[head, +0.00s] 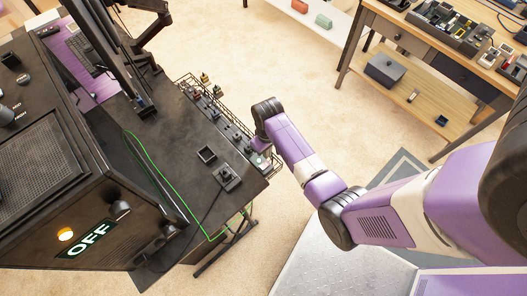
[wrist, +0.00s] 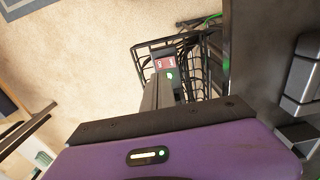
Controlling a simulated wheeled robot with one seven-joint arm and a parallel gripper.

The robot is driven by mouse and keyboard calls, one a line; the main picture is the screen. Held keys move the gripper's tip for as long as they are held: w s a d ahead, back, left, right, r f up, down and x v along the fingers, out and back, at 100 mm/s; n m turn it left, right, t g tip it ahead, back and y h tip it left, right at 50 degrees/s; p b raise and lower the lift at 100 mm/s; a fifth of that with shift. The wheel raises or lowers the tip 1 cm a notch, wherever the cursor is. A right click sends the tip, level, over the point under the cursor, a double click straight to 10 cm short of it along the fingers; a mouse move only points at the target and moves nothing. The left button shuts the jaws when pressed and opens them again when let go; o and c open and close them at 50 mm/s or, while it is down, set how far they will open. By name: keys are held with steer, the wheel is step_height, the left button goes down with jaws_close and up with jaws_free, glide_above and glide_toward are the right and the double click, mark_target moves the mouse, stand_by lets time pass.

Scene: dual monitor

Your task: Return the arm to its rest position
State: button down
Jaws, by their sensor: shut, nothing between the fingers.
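My purple and black arm (head: 295,150) reaches from the right toward the right edge of the black desk. My gripper (head: 262,150) is low beside that edge, next to the wire rack, and is small and partly hidden in the head view. In the wrist view my gripper (wrist: 163,88) has its dark fingers together, pointing at the wire basket. No object shows held in it. A small red and green item (wrist: 166,64) lies just beyond the fingertips; I cannot tell whether they touch it.
A green cable (head: 160,178) hangs nearby. A wooden workbench (head: 400,38) stands upper right. Carpet between is clear.

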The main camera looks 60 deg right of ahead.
stand_by(0.3)
steer(key=w+d+r+t+h, duration=0.3)
steer(key=w+d+r+t, duration=0.25)
steer(key=w, duration=0.25)
steer(key=a+r+t+h, duration=0.1)
steer(key=a+r+t, duration=0.3)
steer(key=r, duration=0.2)
steer(key=s+a+r+n+t+y+b, duration=0.1)
steer(key=s+a+r+t+y, duration=0.1)
steer(key=s+a+r, duration=0.8)
steer(key=s+a+r+n+t+y+b, duration=0.1)
steer(key=s+a+r+n+t+y, duration=0.1)
steer(key=s+a+r, duration=0.8)
steer(key=shift+s+a+t+b, duration=0.15)
steer(key=shift+s+t+b, duration=0.4)
steer(key=shift+s, duration=2.75)
steer(key=shift+r, duration=0.1)
